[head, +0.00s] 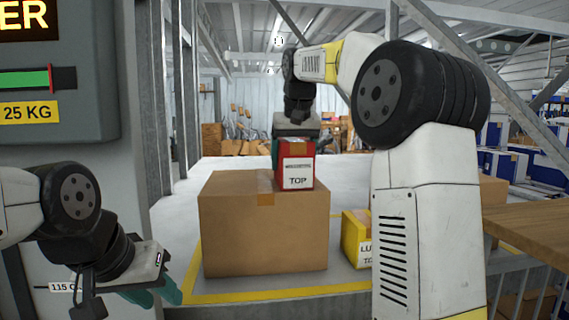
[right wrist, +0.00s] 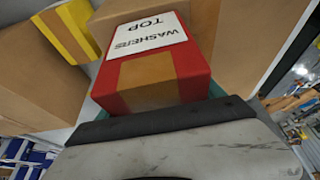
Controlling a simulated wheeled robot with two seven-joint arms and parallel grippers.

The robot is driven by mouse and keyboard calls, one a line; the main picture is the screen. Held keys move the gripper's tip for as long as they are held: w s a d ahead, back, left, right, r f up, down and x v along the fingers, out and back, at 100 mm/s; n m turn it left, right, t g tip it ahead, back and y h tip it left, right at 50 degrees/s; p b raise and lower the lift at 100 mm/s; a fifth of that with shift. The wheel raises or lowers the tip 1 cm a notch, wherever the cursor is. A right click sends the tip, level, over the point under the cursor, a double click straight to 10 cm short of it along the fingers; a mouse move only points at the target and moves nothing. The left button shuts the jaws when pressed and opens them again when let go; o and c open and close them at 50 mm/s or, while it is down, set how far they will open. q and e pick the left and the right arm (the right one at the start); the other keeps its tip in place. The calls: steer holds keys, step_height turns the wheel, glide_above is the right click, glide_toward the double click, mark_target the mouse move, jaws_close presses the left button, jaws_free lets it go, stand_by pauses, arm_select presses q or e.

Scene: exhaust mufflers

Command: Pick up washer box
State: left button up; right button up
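The washer box is a small red box (head: 296,168) with a white label reading TOP. In the head view it shows at the front edge of a big cardboard box's top; I cannot tell if it rests there. In the right wrist view the red box (right wrist: 150,75) fills the middle, and its label reads WASHERS TOP. My right gripper (head: 295,140) is at the washer box, with teal finger parts close along its sides. Whether the fingers press on it is hidden. My left gripper (head: 153,294) is low at the left, empty, its teal fingers apart.
The big cardboard box (head: 265,235) stands on the pale surface inside yellow lines. A yellow box (head: 355,239) stands right of it, partly behind my right arm. A wooden tabletop (head: 530,228) is at the right. A grey display panel (head: 60,70) is at the left.

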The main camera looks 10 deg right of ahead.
steer(key=c, duration=1.3)
steer(key=shift+r, duration=0.1)
